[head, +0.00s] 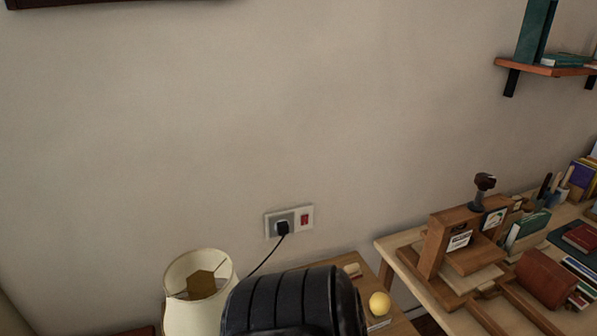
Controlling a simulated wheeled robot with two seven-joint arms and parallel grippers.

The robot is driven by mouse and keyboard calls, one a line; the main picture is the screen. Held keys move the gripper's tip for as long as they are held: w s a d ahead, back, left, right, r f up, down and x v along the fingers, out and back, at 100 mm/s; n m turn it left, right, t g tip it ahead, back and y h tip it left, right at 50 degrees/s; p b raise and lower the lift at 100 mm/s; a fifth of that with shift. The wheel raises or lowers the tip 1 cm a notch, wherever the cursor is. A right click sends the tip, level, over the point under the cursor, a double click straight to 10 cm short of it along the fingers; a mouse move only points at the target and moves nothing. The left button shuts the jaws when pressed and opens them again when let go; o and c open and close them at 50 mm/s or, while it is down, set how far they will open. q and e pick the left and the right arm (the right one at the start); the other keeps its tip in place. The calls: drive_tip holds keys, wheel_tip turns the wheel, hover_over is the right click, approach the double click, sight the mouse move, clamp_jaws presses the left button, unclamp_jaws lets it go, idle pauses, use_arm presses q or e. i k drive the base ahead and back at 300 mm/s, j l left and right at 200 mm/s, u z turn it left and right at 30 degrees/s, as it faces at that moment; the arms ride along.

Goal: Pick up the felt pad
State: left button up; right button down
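I cannot make out a felt pad in the head view. Neither of my grippers shows in this view. A dark, rounded, ribbed shape at the bottom centre hides part of a small wooden side table (400,326). On that table are a yellow ball (380,303) and a small pale item (352,270) too small to identify.
A cream lamp (198,300) stands at the lower left, below a wall socket (289,220) with a plugged-in cord. A wooden desk (408,262) at right holds a wooden stand (440,243), a brown rounded object (546,279) and books. A shelf (545,68) hangs above.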

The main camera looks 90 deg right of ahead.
sight(353, 271)
drive_tip(key=z, duration=3.2)
